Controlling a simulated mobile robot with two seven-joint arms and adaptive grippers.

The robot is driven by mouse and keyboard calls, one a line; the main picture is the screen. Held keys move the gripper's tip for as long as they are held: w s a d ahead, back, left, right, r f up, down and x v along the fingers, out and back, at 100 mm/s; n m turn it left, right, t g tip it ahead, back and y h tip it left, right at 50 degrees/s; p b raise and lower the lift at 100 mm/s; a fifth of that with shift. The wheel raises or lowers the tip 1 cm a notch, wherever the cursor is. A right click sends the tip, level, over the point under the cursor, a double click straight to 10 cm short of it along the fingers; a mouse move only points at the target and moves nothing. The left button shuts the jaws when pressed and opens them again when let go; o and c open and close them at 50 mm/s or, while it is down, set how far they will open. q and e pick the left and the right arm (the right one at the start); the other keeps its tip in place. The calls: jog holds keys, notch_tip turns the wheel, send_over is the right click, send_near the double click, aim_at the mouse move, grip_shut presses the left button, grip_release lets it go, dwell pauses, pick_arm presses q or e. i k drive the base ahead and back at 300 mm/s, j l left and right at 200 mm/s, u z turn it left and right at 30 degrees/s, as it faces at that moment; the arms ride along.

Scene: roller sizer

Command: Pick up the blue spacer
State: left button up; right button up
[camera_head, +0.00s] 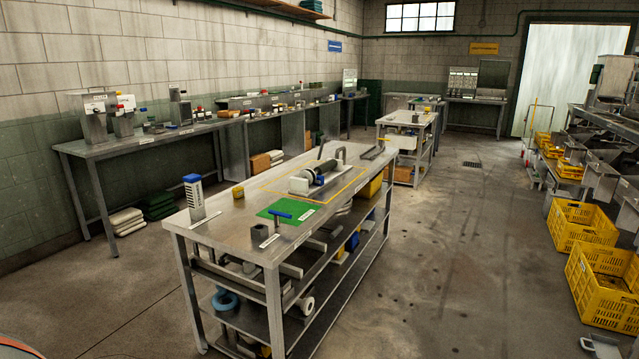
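No object is clearly marked as the blue spacer. A blue bar-like piece (281,214) lies at the green mat (300,208) on the near metal table (222,230). A blue ring (225,300) lies on the shelf below the tabletop, at the left end. A grey and white upright block with a blue top (194,195) stands at the table's left corner. I cannot tell which of these is the spacer. Neither of my grippers is in view.
A roller assembly (318,174) lies inside a yellow outline on the table. A small yellow block (238,191) and a dark cup (260,232) stand nearby. Yellow crates (600,287) line the right side. The floor between the table and crates is open.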

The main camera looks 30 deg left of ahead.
aim_at(320, 181)
jog(key=i, duration=1.7)
jog(key=i+u, duration=0.15)
jog(key=i, duration=0.3)
jog(key=i+l+u, duration=0.2)
jog(key=i, duration=0.25)
jog(key=i+l+u, duration=0.15)
jog(key=i, duration=0.35)
jog(key=i+l+u, duration=0.1)
jog(key=i+u, duration=0.25)
jog(key=i+l+u, duration=0.15)
jog(key=u, duration=0.2)
jog(key=i+l+u, duration=0.2)
jog(key=u, duration=0.15)
